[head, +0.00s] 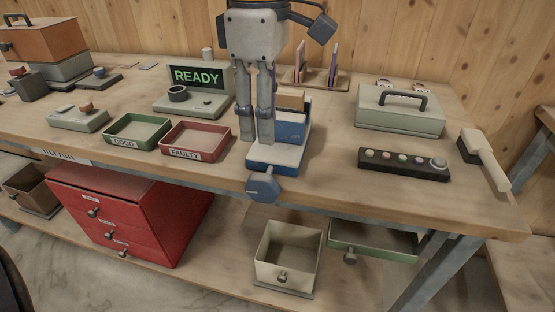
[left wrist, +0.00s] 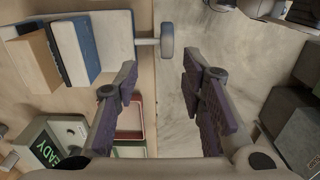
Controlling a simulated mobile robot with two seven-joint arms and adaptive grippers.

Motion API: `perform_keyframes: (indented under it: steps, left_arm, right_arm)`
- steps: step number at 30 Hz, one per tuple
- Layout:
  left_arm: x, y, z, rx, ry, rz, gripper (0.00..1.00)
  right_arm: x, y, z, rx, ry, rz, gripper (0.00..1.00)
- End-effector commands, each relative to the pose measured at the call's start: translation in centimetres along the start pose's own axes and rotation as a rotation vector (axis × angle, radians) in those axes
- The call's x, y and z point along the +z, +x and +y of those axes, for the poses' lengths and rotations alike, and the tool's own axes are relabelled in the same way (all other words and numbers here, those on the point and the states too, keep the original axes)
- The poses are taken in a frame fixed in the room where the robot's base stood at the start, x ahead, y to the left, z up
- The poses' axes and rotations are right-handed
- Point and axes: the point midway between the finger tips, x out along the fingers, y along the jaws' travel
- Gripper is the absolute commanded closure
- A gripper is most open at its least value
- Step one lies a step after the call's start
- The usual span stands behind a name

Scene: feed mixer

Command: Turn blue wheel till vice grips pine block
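The vice has a pale base (head: 272,158) with blue jaws (head: 290,130) near the table's front edge. Its blue wheel (head: 262,188) sticks out past that edge. The pine block (head: 291,99) stands upright behind the front jaw, partly hidden by my gripper; in the left wrist view the block (left wrist: 36,62) is beside the blue jaw (left wrist: 76,50). I cannot tell whether they touch. My left gripper (head: 254,140) points down, open and empty, just left of the vice. In the left wrist view the wheel (left wrist: 167,41) appears beyond and between the spread fingertips (left wrist: 160,68), apart from both. My right gripper is not in view.
Green (head: 136,131) and red (head: 195,141) trays lie left of the vice, with a READY display (head: 196,77) behind. A button strip (head: 404,164), a lidded case (head: 400,110) and a brush (head: 485,158) are to the right.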

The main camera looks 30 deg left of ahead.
Motion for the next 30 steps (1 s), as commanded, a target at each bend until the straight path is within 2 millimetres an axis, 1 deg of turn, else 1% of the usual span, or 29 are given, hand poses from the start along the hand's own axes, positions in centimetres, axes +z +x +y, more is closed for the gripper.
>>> perform_keyframes:
  steps: [2,5,9,12,15,19,26,27,28,29,30]
  left_arm:
    - [0.0,0.8,-0.2,-0.007,0.001,-0.003,0.63]
    - [0.0,3.2,-0.2,-0.01,0.002,-0.001,0.63]
    - [0.0,7.0,-0.2,-0.01,0.002,0.001,0.63]
    - [0.0,9.2,-0.2,-0.009,0.001,0.001,0.63]
    - [0.0,10.8,-0.2,-0.006,0.0,0.001,0.63]
    - [0.1,11.8,-0.2,-0.004,0.001,0.0,0.63]
    - [0.1,12.0,-0.1,-0.004,0.0,-0.001,0.63]
    - [0.1,12.0,-0.1,-0.004,0.0,0.0,0.68]
    - [0.1,12.0,-0.1,-0.004,0.0,0.0,0.75]
    - [0.1,12.0,-0.1,-0.004,0.0,0.0,0.81]
    - [0.1,12.0,-0.1,-0.004,0.0,0.0,0.91]
  right_arm:
    - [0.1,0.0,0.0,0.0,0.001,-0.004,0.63]
    - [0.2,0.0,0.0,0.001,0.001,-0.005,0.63]
    - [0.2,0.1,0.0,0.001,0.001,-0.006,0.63]
    - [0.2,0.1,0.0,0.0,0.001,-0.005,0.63]
    - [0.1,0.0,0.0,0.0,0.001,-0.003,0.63]
    - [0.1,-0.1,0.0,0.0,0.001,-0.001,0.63]
    - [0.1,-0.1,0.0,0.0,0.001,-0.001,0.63]
    - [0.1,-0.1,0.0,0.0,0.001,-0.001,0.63]
    - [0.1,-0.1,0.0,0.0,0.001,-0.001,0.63]
    - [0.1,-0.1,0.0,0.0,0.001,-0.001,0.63]
    - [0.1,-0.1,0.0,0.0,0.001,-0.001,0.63]
